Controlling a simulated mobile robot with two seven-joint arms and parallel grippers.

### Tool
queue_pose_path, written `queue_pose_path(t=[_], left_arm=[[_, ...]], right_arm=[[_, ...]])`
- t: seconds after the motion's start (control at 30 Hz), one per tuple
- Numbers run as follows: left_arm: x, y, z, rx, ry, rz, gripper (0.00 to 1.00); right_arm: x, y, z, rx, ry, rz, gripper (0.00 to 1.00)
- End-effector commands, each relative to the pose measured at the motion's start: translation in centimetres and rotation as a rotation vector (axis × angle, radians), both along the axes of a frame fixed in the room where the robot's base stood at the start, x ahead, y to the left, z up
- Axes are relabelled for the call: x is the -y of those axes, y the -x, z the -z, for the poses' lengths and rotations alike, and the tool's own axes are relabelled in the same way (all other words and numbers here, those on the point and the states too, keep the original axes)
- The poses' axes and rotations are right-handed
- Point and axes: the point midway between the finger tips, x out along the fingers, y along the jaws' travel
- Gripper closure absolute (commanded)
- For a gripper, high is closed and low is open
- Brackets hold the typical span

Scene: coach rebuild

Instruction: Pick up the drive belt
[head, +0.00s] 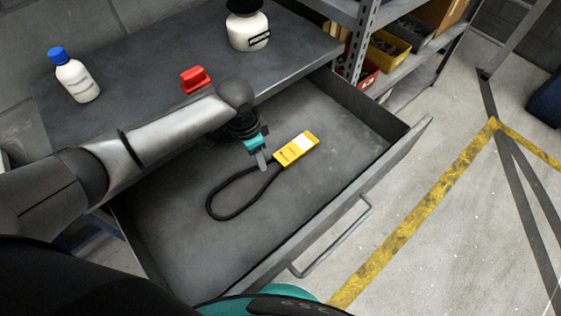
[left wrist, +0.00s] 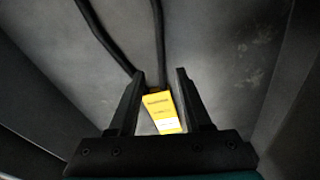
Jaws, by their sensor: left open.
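The drive belt (head: 213,205) is a black loop lying on the floor of the open drawer in the head view. A yellow tag or sleeve (head: 297,149) is at its upper right end. My left gripper (head: 261,160) is above the belt, close to where it meets the yellow piece. In the left wrist view, my left gripper (left wrist: 159,88) is open. The yellow piece (left wrist: 160,110) shows between its fingers, and two black strands of the belt (left wrist: 158,45) run up from it. I cannot tell the exact height of the fingers over the belt. My right gripper is not in view.
The drawer (head: 345,210) has raised walls around the belt. On the bench (head: 130,100) above stand a blue-capped bottle (head: 76,78), a red object (head: 195,78) and a cream container (head: 247,30). Shelving with bins (head: 388,48) stands at upper right. The drawer floor is otherwise clear.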

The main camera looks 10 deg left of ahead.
Motion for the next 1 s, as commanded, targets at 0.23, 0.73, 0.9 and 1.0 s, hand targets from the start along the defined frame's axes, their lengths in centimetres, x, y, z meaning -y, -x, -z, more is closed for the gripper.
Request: queue_pose_path(t=[0.23,0.73,0.9,1.0], left_arm=[[0.2,-0.4,3.0,0.0,0.0,0.0,0.51],[0.2,-0.4,3.1,0.0,0.0,0.0,0.51],[0.2,-0.4,3.3,0.001,-0.001,0.0,0.54],[0.2,-0.4,3.3,0.001,-0.001,0.0,0.66]], right_arm=[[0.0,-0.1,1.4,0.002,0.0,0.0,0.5],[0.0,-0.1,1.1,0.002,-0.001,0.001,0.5],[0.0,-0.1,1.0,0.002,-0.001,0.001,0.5],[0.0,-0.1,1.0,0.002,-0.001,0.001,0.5]])
